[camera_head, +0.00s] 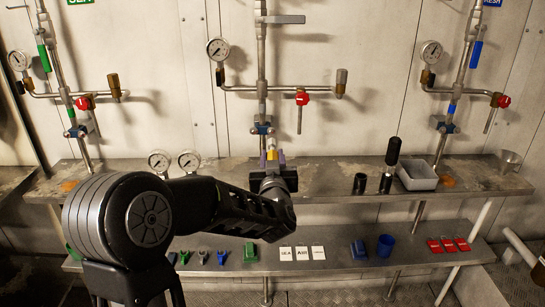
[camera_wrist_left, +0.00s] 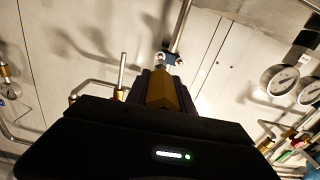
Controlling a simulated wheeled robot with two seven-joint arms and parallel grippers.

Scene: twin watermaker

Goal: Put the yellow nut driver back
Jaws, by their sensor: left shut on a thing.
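My left gripper (camera_head: 272,158) reaches in from the left and is in front of the lower end of the middle pipe, above the upper shelf. It is shut on the yellow nut driver, of which only a small yellow part (camera_head: 271,154) shows in the head view. In the left wrist view the yellow nut driver (camera_wrist_left: 163,92) sits between the dark fingers of my left gripper (camera_wrist_left: 162,85). A blue fitting (camera_head: 262,129) on the middle pipe is just above it; I cannot tell whether they touch. My right gripper is not in view.
The upper shelf (camera_head: 335,188) carries two gauges (camera_head: 159,162) (camera_head: 189,161), black cylinders (camera_head: 360,183) and a grey tray (camera_head: 418,176). The lower shelf (camera_head: 340,252) holds small coloured parts, white cards (camera_head: 302,253) and a blue cup (camera_head: 385,246). Red-handled valves (camera_head: 302,98) stick out from the wall pipes.

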